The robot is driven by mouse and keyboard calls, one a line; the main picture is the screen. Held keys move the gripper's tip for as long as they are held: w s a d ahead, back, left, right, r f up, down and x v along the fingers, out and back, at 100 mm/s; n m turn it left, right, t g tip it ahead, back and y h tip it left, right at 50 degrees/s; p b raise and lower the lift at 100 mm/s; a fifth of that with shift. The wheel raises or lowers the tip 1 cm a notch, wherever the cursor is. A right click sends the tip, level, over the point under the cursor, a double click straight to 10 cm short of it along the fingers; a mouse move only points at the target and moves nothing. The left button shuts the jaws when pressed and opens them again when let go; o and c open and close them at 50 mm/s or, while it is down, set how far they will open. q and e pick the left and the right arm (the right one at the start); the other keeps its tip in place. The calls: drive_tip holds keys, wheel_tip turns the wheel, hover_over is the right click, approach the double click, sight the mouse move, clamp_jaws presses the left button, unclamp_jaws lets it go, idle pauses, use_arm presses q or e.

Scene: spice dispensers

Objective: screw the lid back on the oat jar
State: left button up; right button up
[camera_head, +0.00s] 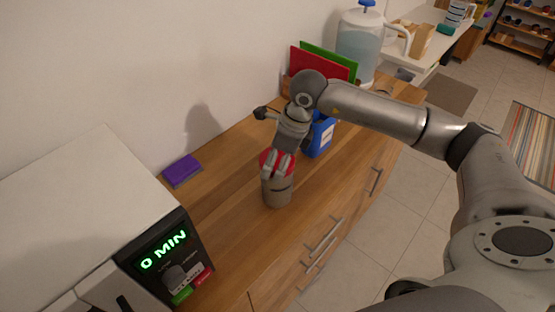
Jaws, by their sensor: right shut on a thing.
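The oat jar (277,191) is a brownish cylinder standing upright on the wooden counter. Its red lid (264,158) sits at the top of the jar; I cannot tell how tightly it is seated. My right gripper (277,170) comes down from above and is shut on the red lid, its fingers covering part of it. My left gripper is not in view.
A white appliance (165,255) showing "0 MIN" stands at the left, with a purple block (182,171) behind it. A blue container (319,137), red and green boards (322,65) and a water jug (359,42) stand behind my arm. The counter (232,204) around the jar is clear.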

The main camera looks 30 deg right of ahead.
drive_tip(key=m+h+b, duration=0.1)
drive_tip(key=m, duration=0.5)
drive_tip(key=shift+a+f+t+b, duration=0.1)
drive_tip(key=shift+t+b, duration=0.2)
drive_tip(key=shift+t, duration=0.1)
drive_tip(key=shift+m+h, duration=0.5)
drive_tip(key=shift+m, duration=0.5)
drive_tip(key=m, duration=0.2)
drive_tip(key=shift+m+h+b, duration=0.4)
drive_tip(key=m+h, duration=0.1)
drive_tip(key=m, duration=0.3)
drive_tip(key=shift+m+g, duration=0.3)
drive_tip(key=shift+m, duration=0.8)
drive_tip(key=shift+h, duration=0.3)
